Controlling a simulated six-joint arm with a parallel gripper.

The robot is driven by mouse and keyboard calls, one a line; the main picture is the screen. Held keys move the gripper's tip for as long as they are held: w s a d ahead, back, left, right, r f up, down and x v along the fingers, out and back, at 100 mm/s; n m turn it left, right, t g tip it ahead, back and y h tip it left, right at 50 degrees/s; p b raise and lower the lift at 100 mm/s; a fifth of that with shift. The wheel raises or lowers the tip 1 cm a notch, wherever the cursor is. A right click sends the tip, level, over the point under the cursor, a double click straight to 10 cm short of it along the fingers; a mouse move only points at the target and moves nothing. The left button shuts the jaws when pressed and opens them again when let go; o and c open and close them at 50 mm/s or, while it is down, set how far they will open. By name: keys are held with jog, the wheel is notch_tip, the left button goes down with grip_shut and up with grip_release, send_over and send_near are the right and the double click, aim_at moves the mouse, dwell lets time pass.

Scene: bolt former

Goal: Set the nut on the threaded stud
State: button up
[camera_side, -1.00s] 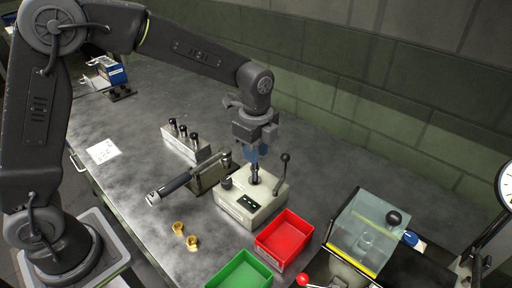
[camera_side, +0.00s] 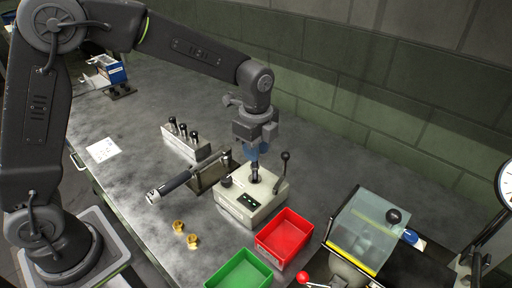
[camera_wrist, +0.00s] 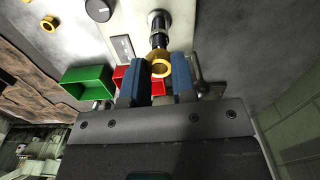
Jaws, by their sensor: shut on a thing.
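My gripper (camera_wrist: 160,82) has blue fingers shut on a brass nut (camera_wrist: 160,65), which shows as a ring between the fingertips in the wrist view. The dark threaded stud (camera_wrist: 158,29) rises from the pale box, with its end right beside the nut. I cannot tell whether the nut is around the stud's end or only in front of it. In the side view my gripper (camera_side: 252,155) points down just above the stud (camera_side: 255,174) on the box (camera_side: 236,205). The held nut is too small to make out there.
Two loose brass nuts (camera_side: 185,233) lie on the table. A lever (camera_side: 281,172) stands right of the stud, close to my gripper. A red bin (camera_side: 285,236) and a green bin (camera_side: 240,270) stand in front. A clear-guarded machine (camera_side: 365,232) is at the right.

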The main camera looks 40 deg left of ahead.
jog(key=shift+f, duration=1.4)
jog(key=o, duration=1)
jog(key=shift+r, duration=6.9)
